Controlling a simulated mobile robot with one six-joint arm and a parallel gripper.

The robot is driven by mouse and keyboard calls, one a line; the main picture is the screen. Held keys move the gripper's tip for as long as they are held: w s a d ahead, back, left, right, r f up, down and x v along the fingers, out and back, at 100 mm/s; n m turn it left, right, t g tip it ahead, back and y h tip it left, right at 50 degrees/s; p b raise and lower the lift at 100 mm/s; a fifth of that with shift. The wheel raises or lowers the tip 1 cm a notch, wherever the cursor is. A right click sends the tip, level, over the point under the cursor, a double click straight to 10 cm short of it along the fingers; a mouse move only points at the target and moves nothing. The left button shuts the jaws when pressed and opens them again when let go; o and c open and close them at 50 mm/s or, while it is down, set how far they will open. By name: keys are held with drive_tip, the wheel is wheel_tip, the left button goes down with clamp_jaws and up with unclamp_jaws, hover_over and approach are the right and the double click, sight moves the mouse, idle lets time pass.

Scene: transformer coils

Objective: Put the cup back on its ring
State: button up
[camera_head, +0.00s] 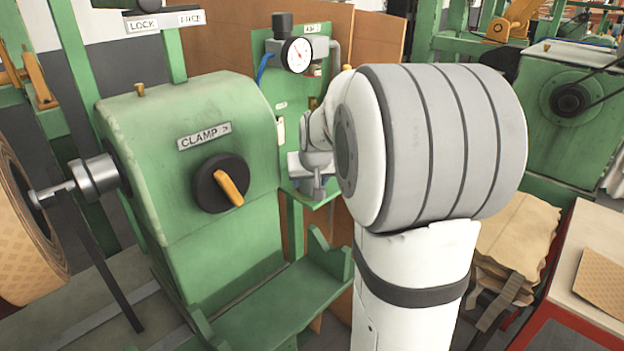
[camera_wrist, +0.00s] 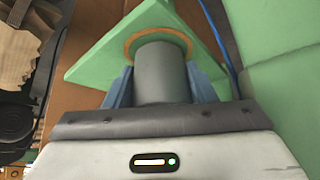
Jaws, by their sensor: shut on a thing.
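The cup (camera_wrist: 162,75) is a plain dark grey cylinder in the wrist view. My gripper (camera_wrist: 158,85) is shut on it, with a blue-grey finger on each side. Beyond the cup's far end, an orange-brown ring (camera_wrist: 160,33) shows on a green shelf plate (camera_wrist: 98,62). The cup's end overlaps the ring in this view; I cannot tell whether they touch. In the head view, my wrist and gripper (camera_head: 316,178) are at the green shelf (camera_head: 326,199) below the gauge, largely hidden behind my arm. I cannot make out the ring there.
A pressure gauge (camera_head: 297,54) and fittings are on the green panel above the shelf. A green machine housing with a clamp knob (camera_head: 222,184) stands to the left. A blue hose (camera_wrist: 222,45) runs right of the shelf. Stacked brown sheets (camera_head: 515,235) lie to the right.

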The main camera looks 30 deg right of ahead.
drive_tip(key=shift+f, duration=0.2)
drive_tip(key=o, duration=1.1)
drive_tip(key=shift+c, duration=0.2)
drive_tip(key=shift+r, duration=0.15)
drive_tip(key=shift+s+r, duration=0.1)
drive_tip(key=shift+r, duration=0.25)
drive_tip(key=p+v, duration=0.1)
drive_tip(key=v, duration=1)
drive_tip(key=s+a+f+n+g+y, duration=0.1)
drive_tip(key=s+a+f+g, duration=0.1)
drive_tip(key=s+a+f, duration=0.4)
drive_tip(key=s+a+f+n+g, duration=0.2)
drive_tip(key=s+a+f, duration=0.4)
drive_tip(key=s, duration=0.7)
drive_tip(key=shift+s+a+f+y, duration=0.25)
drive_tip(key=shift+a+f+y, duration=0.15)
drive_tip(key=shift+a, duration=0.3)
